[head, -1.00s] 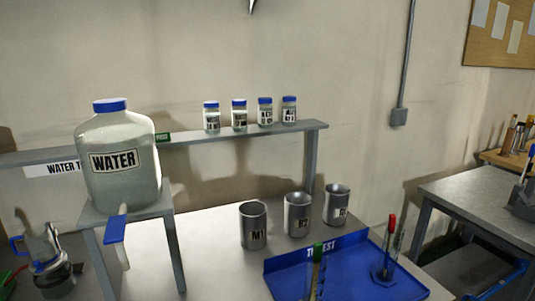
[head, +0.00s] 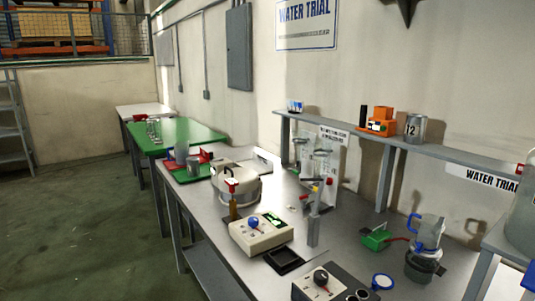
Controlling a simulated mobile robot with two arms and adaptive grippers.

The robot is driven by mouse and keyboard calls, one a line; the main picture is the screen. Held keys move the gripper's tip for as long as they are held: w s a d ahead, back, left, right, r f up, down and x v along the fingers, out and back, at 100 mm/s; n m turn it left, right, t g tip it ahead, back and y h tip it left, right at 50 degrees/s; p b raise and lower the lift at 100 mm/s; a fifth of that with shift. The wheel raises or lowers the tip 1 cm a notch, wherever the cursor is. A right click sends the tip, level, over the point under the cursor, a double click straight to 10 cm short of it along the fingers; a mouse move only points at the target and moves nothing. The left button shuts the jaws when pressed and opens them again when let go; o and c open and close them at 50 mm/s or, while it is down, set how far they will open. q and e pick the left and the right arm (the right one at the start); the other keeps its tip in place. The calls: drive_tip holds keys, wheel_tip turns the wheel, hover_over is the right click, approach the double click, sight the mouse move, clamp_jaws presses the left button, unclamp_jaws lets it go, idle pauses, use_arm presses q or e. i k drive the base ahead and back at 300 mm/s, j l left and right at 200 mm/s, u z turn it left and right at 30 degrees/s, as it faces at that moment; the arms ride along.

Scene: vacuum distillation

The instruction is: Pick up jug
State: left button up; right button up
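A clear jug (head: 428,232) with a blue handle is at the right of the head view, on the near right part of the metal bench. It appears upright. A dark round vessel (head: 424,264) is directly below it in the picture; I cannot tell whether the jug rests on it or stands behind it. Neither of my grippers is in view.
A green device (head: 376,238) is just left of the jug. The large water container (head: 524,222) is cut off at the right edge. A control box (head: 261,234) and a steel pot (head: 236,184) stand further left. A shelf (head: 455,160) runs behind. Open floor is at left.

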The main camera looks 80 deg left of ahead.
sight(182, 149)
drive_tip(key=u, duration=3.1)
drive_tip(key=z, duration=3.5)
drive_tip(key=u, duration=3.4)
